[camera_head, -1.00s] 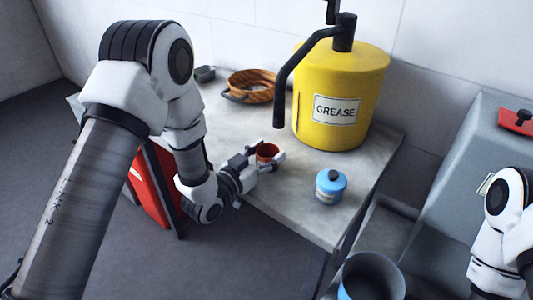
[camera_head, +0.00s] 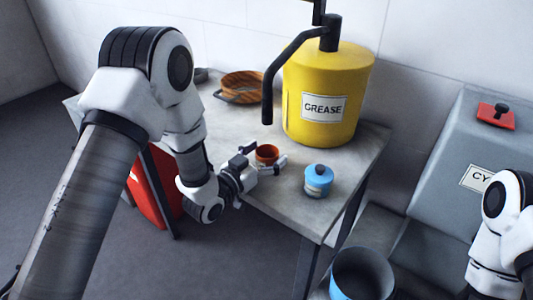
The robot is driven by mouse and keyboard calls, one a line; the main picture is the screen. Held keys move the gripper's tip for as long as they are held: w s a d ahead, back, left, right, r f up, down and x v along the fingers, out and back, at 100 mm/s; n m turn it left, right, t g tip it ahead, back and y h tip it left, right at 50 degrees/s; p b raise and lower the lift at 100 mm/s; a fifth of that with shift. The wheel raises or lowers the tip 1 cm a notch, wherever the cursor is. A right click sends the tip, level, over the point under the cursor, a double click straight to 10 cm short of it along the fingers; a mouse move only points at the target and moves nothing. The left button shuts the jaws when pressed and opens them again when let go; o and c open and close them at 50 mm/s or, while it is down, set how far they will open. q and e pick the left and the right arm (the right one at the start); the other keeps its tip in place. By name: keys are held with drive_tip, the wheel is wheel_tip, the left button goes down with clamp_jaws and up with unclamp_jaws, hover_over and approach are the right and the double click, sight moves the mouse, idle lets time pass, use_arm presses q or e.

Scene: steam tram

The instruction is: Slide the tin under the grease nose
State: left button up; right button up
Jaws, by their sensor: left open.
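A small orange-brown tin (camera_head: 266,153) stands upright on the table, open at the top. The grease nose is the black bent spout (camera_head: 267,113) of the yellow grease drum (camera_head: 340,70). Its tip points down and shows above the tin in the picture, with a gap between them. My left gripper (camera_head: 267,157) is open at table height, with its fingers on either side of the tin. The lower part of the tin is partly hidden by a finger. My right arm shows at the right edge, its gripper out of view.
A brown ring-shaped item (camera_head: 242,85) lies behind. A blue-sided bucket (camera_head: 362,272) stands below right.

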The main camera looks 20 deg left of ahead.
use_arm(q)
drive_tip(key=v, duration=1.2)
drive_tip(key=s+d+f+g+y+p, duration=0.2)
drive_tip(key=s+f+g+y+p, duration=0.1)
drive_tip(key=s+f+g+p, duration=0.75)
drive_tip(key=s+a+f+n+g+y, duration=0.2)
drive_tip(key=s+f+g, duration=0.1)
drive_tip(key=s, duration=0.4)
drive_tip(key=s+a+f+n+g+y, duration=0.1)
drive_tip(key=s+a+f+n+g, duration=0.1)
drive_tip(key=s+f, duration=0.4)
drive_tip(key=shift+s+a+n+g+y+p, duration=0.4)
drive_tip(key=shift+s+g, duration=0.15)
drive_tip(key=shift+s, duration=0.4)
